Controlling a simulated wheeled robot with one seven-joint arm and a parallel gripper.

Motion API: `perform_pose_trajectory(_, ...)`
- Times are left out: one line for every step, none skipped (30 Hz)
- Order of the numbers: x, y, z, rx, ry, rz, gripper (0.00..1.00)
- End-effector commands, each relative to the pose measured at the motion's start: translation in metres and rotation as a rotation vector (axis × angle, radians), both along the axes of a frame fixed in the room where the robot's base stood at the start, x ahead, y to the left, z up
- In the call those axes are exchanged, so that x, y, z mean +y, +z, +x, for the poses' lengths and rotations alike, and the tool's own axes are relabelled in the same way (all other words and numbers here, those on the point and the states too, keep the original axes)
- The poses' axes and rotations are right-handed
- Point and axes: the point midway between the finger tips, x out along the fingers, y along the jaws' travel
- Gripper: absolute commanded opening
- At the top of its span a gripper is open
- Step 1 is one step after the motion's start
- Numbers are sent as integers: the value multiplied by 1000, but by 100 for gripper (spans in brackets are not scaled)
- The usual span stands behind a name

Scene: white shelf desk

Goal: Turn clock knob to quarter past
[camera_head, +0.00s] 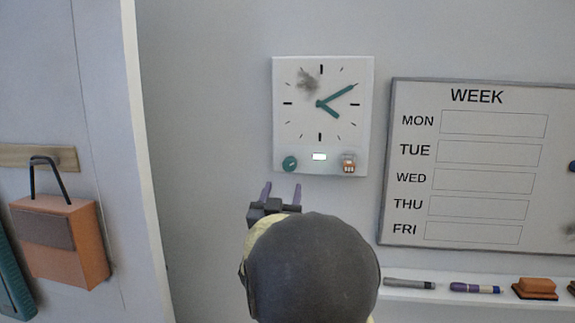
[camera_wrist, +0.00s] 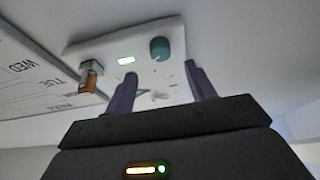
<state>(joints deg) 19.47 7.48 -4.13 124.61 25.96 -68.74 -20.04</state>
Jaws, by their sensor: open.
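The square white clock (camera_head: 354,72) hangs on the wall in the head view. Its two teal hands (camera_head: 338,95) show one pointing up and right near the two mark, the other down and right near the four mark. A round teal knob (camera_head: 290,163) sits at the clock's lower left; it also shows in the wrist view (camera_wrist: 160,49). My gripper (camera_head: 282,191) is open and empty, just below the clock and the knob. In the wrist view its two purple fingers (camera_wrist: 159,88) stand apart, with the knob beyond and between them, apparently not touched.
A lit display (camera_head: 319,156) and a small orange-and-white part (camera_head: 348,162) sit right of the knob. A WEEK whiteboard (camera_head: 470,240) hangs to the right, above a ledge with markers (camera_head: 410,283) and an eraser (camera_head: 536,288). An orange bag (camera_head: 62,240) hangs at left.

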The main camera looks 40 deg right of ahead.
Motion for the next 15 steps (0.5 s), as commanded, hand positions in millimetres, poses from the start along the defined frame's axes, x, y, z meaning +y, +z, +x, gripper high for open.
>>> perform_pose_trajectory(-8, 7, 6, 0, -2, 0, 55)
perform_pose_trajectory(-11, 9, 9, 1, -2, 1, 55)
perform_pose_trajectory(-16, 12, 13, 1, -1, 0, 55)
perform_pose_trajectory(-20, 14, 16, 1, -1, 0, 55)
perform_pose_trajectory(-24, 16, 20, 1, -3, 0, 55)
perform_pose_trajectory(-29, 19, 23, 1, -3, -1, 55)
perform_pose_trajectory(-33, 21, 27, 1, -3, -1, 55)
perform_pose_trajectory(-36, 23, 30, 2, -2, 0, 55)
perform_pose_trajectory(-40, 25, 34, 1, 0, 0, 55)
perform_pose_trajectory(-43, 26, 36, 1, 0, 0, 55)
perform_pose_trajectory(-46, 28, 39, 0, -1, 1, 55)
perform_pose_trajectory(-49, 29, 41, 0, -1, 0, 55)
perform_pose_trajectory(-51, 30, 43, 0, -1, 0, 55)
perform_pose_trajectory(-53, 30, 44, 0, -1, 0, 55)
perform_pose_trajectory(-54, 31, 46, 0, 0, 0, 55)
